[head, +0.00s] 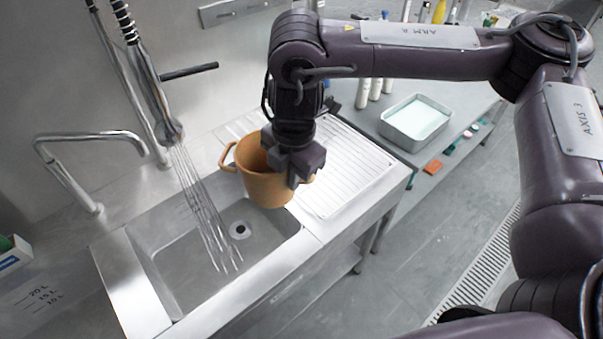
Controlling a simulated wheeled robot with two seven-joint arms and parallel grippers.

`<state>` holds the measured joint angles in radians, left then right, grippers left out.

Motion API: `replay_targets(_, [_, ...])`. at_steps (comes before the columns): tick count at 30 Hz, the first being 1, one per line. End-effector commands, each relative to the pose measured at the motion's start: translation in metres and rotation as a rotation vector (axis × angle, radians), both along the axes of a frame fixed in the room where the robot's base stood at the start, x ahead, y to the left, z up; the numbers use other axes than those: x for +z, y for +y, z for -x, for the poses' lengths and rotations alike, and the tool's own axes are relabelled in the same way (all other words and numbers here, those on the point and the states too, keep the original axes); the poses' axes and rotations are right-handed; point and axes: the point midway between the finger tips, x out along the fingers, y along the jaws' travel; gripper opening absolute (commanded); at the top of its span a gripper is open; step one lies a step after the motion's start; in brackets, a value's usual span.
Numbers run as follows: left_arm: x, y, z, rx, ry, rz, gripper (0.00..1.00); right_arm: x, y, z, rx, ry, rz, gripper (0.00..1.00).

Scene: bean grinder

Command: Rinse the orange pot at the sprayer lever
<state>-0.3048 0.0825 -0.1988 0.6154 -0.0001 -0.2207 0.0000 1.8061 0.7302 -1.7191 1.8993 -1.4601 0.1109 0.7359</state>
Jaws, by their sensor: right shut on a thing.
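The orange pot (266,186) is held upright at the right side of the steel sink, over its right edge. My right gripper (297,172) is shut on the pot's right rim, and its fingers hide part of that rim and the right handle. The sprayer head (169,131) hangs on a spring hose at the upper left, with water streams (208,215) falling into the sink basin (165,262). The streams are left of the pot and do not touch it. A dark sprayer lever (190,71) sticks out to the right above the sprayer head. My left gripper is not in view.
A curved faucet (90,136) stands at the sink's left back. A ridged drainboard (350,180) lies right of the basin. Farther right, a metal tray with pale liquid (416,120), bottles and small coloured items stand on a counter. The drain (240,230) is clear.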

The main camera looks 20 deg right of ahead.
Motion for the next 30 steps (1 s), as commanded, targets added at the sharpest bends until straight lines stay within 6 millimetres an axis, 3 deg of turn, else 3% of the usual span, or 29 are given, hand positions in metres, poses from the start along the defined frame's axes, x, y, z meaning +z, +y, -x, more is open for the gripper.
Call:
replay_targets(22, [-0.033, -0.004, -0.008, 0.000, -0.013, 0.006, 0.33, -0.015, 0.070, -0.023, -0.001, -0.004, -0.002, 0.00])
replay_targets(30, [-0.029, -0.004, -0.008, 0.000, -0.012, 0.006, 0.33, -0.018, 0.093, -0.031, -0.001, -0.003, -0.001, 0.00])
